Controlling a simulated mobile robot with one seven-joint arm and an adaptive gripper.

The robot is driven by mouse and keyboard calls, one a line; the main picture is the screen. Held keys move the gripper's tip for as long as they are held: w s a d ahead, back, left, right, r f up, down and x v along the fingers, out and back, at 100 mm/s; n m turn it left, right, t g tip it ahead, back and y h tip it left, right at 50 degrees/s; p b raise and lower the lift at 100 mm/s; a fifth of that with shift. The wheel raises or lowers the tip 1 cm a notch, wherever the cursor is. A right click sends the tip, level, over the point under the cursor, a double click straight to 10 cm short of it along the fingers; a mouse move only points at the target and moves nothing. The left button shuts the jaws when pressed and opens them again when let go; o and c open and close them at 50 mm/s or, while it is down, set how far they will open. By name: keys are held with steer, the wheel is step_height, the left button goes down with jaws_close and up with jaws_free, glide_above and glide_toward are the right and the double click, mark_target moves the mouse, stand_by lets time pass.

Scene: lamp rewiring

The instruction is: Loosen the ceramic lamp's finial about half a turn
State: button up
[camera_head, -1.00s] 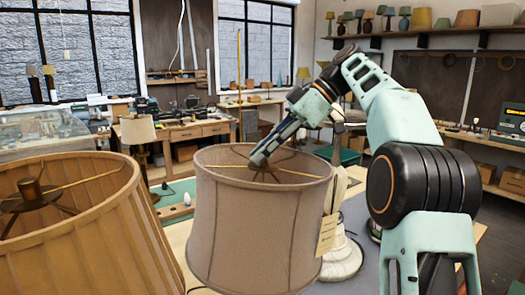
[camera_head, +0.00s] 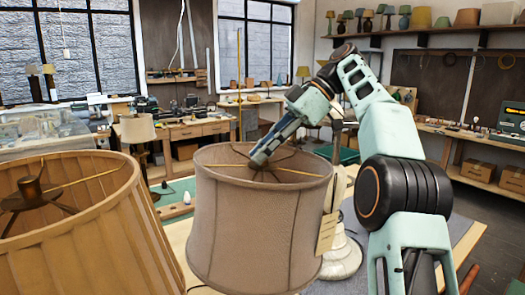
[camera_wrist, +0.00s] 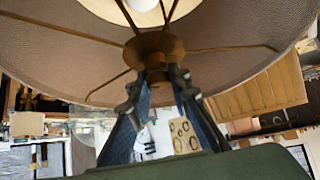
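The fabric lampshade (camera_head: 258,225) stands upright in the middle of the head view, with a paper tag on its right side. Its top is open, with thin spokes running to a brown hub. In the wrist view the hub (camera_wrist: 153,45) sits near the top, with the small finial (camera_wrist: 157,76) at its near end. My gripper (camera_head: 260,157) points down into the shade's top at the hub. In the wrist view its two fingertips (camera_wrist: 163,77) close in on either side of the finial and appear to touch it. The finial is mostly hidden by the fingers.
A larger tan pleated shade (camera_head: 90,235) stands close on the left. A white lamp base (camera_head: 343,257) stands behind the middle shade's right side, on the workbench. A small bulb (camera_head: 187,198) lies behind, between the shades. Other benches are farther back.

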steer(key=o, duration=0.4)
steer(key=shift+f, duration=0.1)
steer(key=shift+o, duration=0.2)
steer(key=shift+m+t, duration=0.3)
steer(key=shift+m, duration=0.1)
